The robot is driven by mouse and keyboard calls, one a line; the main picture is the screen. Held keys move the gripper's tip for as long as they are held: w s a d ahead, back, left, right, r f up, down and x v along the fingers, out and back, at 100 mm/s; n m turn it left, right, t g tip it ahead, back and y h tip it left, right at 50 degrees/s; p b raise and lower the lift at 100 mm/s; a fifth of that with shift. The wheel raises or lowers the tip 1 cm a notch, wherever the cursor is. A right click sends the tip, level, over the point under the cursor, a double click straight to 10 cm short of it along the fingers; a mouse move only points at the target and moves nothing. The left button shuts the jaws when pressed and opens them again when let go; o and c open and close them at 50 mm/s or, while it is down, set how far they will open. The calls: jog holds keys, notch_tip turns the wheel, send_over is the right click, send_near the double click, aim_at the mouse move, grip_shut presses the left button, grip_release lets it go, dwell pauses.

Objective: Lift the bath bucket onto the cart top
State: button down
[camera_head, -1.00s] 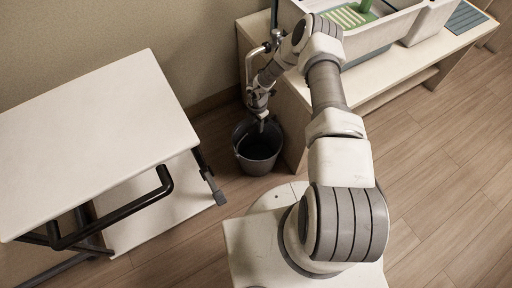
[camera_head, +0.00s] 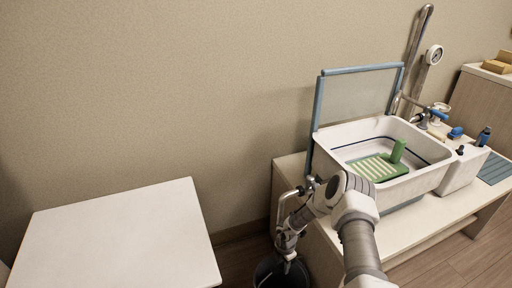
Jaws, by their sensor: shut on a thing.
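The bath bucket (camera_head: 268,274) is dark and open-topped. It shows at the bottom edge of the head view, beside the bench, and its lower part is cut off. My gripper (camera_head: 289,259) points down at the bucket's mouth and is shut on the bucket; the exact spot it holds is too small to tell. The cart top (camera_head: 115,240) is a flat, pale, empty board at the lower left. It lies left of the bucket and higher, with a gap between them.
A pale bench (camera_head: 425,212) stands at the right, close to my arm. On it is a white basin (camera_head: 345,140) with a green slotted piece (camera_head: 375,168) and a raised framed lid (camera_head: 360,95). The wall (camera_head: 150,90) runs behind everything.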

notch_tip(320, 180, up, 9)
jog(key=p, duration=0.6)
jog(key=shift+w+p, duration=0.15)
jog(key=shift+p, duration=0.15)
jog(key=shift+r, duration=0.15)
